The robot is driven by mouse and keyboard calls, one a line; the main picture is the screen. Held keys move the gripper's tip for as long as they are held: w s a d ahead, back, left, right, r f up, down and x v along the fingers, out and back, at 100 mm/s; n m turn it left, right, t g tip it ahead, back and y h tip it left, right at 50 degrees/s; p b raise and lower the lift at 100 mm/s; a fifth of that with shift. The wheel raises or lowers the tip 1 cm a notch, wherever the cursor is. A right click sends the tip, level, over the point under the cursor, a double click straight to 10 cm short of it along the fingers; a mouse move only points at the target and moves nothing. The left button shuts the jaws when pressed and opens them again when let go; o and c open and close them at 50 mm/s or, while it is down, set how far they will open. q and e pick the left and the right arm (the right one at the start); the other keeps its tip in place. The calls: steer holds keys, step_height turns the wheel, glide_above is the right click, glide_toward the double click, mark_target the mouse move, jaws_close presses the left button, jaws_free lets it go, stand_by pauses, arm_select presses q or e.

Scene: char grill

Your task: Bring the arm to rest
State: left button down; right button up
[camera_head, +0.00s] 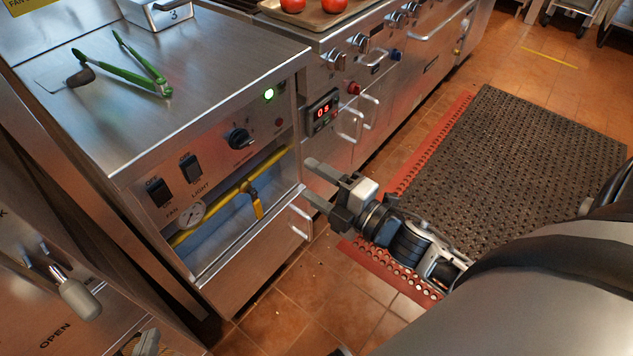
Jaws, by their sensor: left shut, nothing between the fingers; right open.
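My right gripper (309,179) is in the middle of the head view, in front of the steel cabinet's lower right side. Its two fingers are spread apart with nothing between them, and its arm comes in from the lower right.
The steel counter (190,110) holds green-handled tongs (135,75), a scraper (72,79) and a steel pan (160,14). Two tomatoes (333,5) sit on a tray beyond. A black mat (510,160) lies on the tiled floor. A handle (75,295) juts out at lower left.

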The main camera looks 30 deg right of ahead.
stand_by(0.3)
arm_select(q)
steer(key=p, duration=0.1)
steer(key=r+p, duration=0.1)
steer(key=p, duration=0.1)
steer(key=shift+a+r, duration=0.1)
steer(key=shift+a, duration=0.15)
arm_select(e)
steer(key=s+a+f+m+g+h, duration=0.1)
steer(key=s+a+f+m+g, duration=0.1)
steer(key=m, duration=0.7)
steer(key=s+a+f+m+g+h, duration=0.1)
steer(key=s+a+m+g, duration=0.3)
steer(key=m, duration=0.5)
steer(key=s+a+f, duration=0.1)
steer(key=s+a, duration=0.1)
steer(key=s, duration=0.1)
steer(key=shift+s+f+h, duration=0.25)
steer(key=shift+f+h, duration=0.15)
